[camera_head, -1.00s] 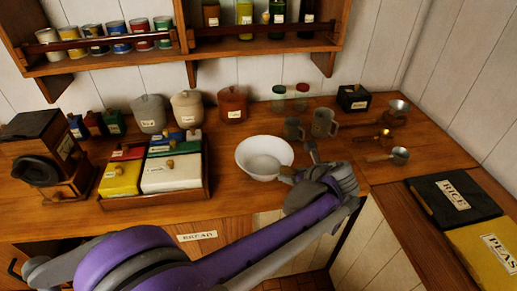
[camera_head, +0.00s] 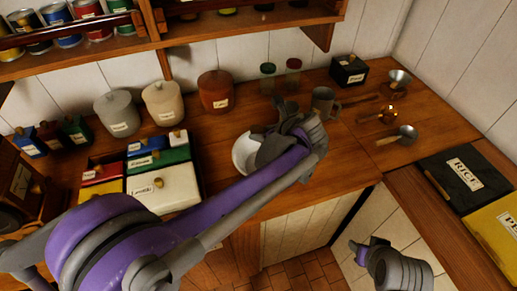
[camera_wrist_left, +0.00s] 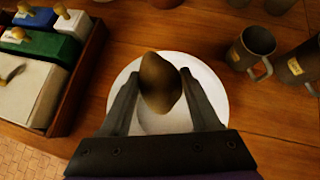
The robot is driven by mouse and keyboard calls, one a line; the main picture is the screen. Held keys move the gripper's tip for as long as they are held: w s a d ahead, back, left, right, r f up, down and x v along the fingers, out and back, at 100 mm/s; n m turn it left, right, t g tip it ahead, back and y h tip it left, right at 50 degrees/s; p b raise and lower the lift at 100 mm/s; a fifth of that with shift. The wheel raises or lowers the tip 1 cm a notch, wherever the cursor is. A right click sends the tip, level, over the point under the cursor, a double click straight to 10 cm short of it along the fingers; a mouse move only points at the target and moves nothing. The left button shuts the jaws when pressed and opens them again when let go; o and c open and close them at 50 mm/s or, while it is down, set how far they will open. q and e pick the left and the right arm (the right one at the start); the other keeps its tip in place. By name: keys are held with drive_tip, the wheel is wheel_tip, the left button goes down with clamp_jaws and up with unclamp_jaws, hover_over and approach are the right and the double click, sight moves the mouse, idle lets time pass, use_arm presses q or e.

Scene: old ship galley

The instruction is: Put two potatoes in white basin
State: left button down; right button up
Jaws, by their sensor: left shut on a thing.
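My left gripper (camera_head: 266,150) is over the white basin (camera_head: 241,153), hiding much of it in the head view. In the left wrist view its two fingers are shut on a brown potato (camera_wrist_left: 158,84). The potato shows against the inside of the white basin (camera_wrist_left: 213,84), and the gap between them is hard to judge. In the head view the potato is hidden behind the gripper. Part of my right arm shows at the lower right, without visible gripper fingers. No second potato can be made out.
Left of the basin stands a wooden tray of lidded boxes (camera_head: 165,188). Grey mugs (camera_head: 323,102) stand behind and right of it, with ladles (camera_head: 405,134) further right. Canisters (camera_head: 215,90) line the wall under a shelf (camera_head: 100,47). The counter's front edge is close.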

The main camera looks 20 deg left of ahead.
use_arm(q)
drive_tip(key=shift+w+a, duration=0.1)
drive_tip(key=shift+f, duration=0.15)
drive_tip(key=shift+f+b, duration=0.3)
drive_tip(key=shift+f, duration=0.3)
drive_tip(key=shift+f+b, duration=0.9)
drive_tip(key=shift+f, duration=1.35)
use_arm(e)
drive_tip(key=f, duration=0.1)
drive_tip(key=s+f, duration=0.1)
drive_tip(key=f, duration=0.1)
drive_tip(key=shift+s+f, duration=0.3)
drive_tip(key=shift+s, duration=0.1)
use_arm(q)
drive_tip(key=shift+c, duration=0.2)
unclamp_jaws()
drive_tip(key=shift+d+r, duration=0.15)
drive_tip(key=shift+d, duration=0.05)
